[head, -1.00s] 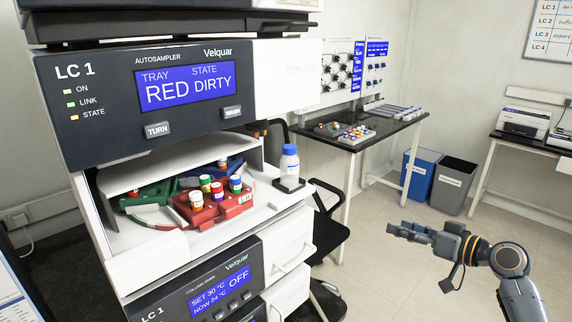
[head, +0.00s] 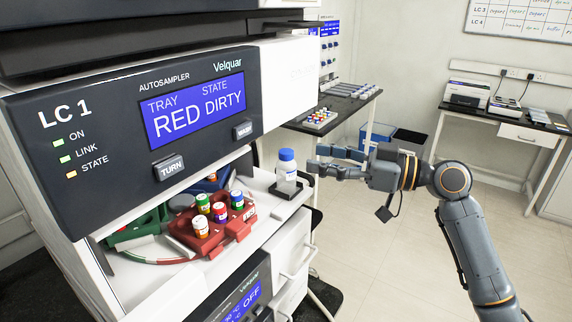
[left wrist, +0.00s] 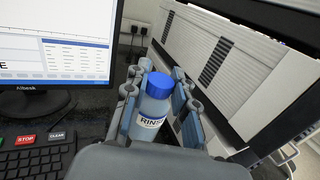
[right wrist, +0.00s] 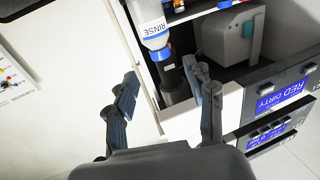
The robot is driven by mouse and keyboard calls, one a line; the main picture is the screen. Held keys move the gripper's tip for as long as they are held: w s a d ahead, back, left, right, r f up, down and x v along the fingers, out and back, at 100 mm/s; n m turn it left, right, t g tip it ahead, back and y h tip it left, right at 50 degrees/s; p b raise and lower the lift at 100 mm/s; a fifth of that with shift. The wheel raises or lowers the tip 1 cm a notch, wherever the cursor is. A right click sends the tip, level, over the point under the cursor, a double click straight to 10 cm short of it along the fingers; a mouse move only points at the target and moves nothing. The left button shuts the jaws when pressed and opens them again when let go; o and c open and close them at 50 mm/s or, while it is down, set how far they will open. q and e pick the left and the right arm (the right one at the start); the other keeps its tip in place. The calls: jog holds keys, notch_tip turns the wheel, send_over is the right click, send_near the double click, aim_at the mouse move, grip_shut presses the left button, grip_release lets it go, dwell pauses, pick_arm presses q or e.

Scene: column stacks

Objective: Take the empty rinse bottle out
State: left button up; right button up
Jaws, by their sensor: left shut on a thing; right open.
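A rinse bottle (head: 287,172) with a blue cap stands upright on a small black stand (head: 291,192) at the right end of the autosampler shelf. In the right wrist view the bottle (right wrist: 154,30) shows its RINSE label; I cannot tell its fill. My right gripper (head: 320,160) is open and empty, just right of this bottle and apart from it. The right wrist view shows its open fingers (right wrist: 160,82) with the bottle beyond them. My left gripper (left wrist: 157,98) is shut on another blue-capped bottle (left wrist: 153,108) labelled RINSE. The left gripper is outside the head view.
The LC 1 autosampler panel (head: 150,118) overhangs the shelf and reads RED DIRTY. A red tray (head: 213,240) with several capped vials sits left of the bottle, beside a green tray (head: 135,230). A monitor (left wrist: 55,45) and keyboard (left wrist: 35,155) are near my left gripper.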

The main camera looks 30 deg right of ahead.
aim_at(287, 151)
pick_arm(q)
jog(key=shift+w+a+r+p, duration=0.3)
jog(key=shift+w+r+p, duration=0.15)
jog(key=shift+r, duration=0.2)
jog(key=r+p, duration=0.3)
jog(key=shift+s+d+r, duration=0.15)
jog(key=shift+s+r, duration=0.1)
pick_arm(e)
jog(key=x, duration=0.7)
pick_arm(q)
jog(key=shift+w+f, duration=0.15)
pick_arm(e)
jog(key=shift+w+a+f, duration=0.25)
jog(key=shift+w+a, duration=0.05)
jog(key=shift+w, duration=0.1)
jog(key=shift+s+d, duration=0.1)
jog(key=shift+s, duration=0.05)
jog(key=c, duration=0.9)
jog(key=shift+c, duration=0.4)
